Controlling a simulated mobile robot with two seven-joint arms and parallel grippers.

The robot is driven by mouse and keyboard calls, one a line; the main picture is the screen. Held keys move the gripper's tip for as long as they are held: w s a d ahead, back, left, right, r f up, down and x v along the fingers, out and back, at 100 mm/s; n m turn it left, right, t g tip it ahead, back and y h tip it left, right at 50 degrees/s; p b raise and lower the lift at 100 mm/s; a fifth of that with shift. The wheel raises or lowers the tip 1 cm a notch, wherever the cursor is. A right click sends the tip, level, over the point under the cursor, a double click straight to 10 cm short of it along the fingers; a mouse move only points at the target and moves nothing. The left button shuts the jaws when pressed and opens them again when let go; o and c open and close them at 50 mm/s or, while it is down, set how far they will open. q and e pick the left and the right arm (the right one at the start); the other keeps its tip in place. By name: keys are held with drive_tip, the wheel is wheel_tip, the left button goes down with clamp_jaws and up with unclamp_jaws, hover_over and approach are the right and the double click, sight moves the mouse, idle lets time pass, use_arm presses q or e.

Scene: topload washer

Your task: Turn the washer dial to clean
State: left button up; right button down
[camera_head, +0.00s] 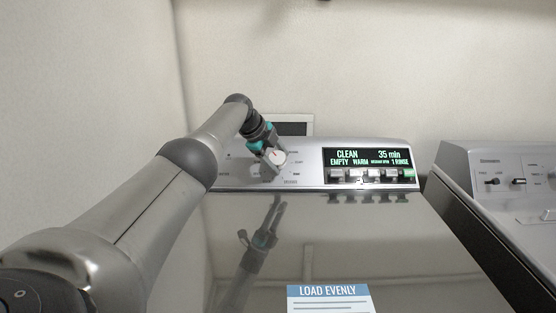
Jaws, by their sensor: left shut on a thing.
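The topload washer's control panel (311,181) runs across the back of its dark glossy lid. The dial (277,158) is a round pale knob on the left part of the panel, partly hidden by my left gripper. My left gripper (272,165) is at the dial, with its fingers shut on it. The panel's display (368,158) reads CLEAN, 35 min, with EMPTY, WARM and 1 RINSE below. My right gripper is not in view.
Several push buttons (357,174) sit below the display. The glossy lid (400,245) reflects my arm and carries a LOAD EVENLY label (329,299). A second grey appliance (500,190) stands at the right. A wall (80,110) is close on the left.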

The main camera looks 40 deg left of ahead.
use_arm(q)
drive_tip(key=o, duration=1.4)
drive_tip(key=shift+r, duration=0.1)
drive_tip(key=shift+p+v, duration=0.6)
drive_tip(key=shift+v, duration=0.55)
drive_tip(key=p+v, duration=0.1)
drive_tip(key=v, duration=1.1)
drive_tip(key=shift+s+a+r, duration=0.1)
drive_tip(key=shift+s+r, duration=0.15)
drive_tip(key=shift+s, duration=0.05)
drive_tip(key=shift+r, duration=0.1)
